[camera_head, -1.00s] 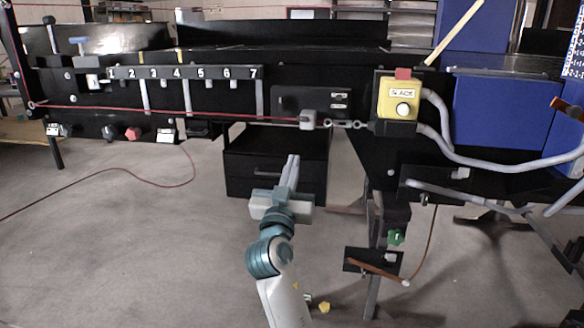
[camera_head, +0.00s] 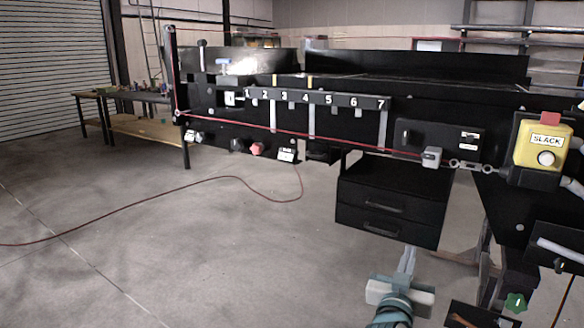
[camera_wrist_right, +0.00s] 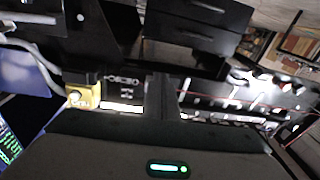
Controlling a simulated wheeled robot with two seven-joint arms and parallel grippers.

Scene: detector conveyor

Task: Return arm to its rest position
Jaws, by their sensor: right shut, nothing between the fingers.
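My right gripper (camera_head: 407,262) is at the lower right of the head view, with its fingers together and nothing between them. Its arm comes up from the bottom edge. The gripper is in front of and below the black drawer unit (camera_head: 388,205), seemingly apart from it. In the right wrist view the picture is turned over, and the drawer unit (camera_wrist_right: 195,28) shows at the top. My left gripper is not in view.
The black conveyor frame (camera_head: 340,140) with numbered slots spans the middle. A yellow SLACK box (camera_head: 538,147) is at the right; it also shows in the wrist view (camera_wrist_right: 80,97). A red cable (camera_head: 130,213) lies on open floor. A workbench (camera_head: 130,98) stands far left.

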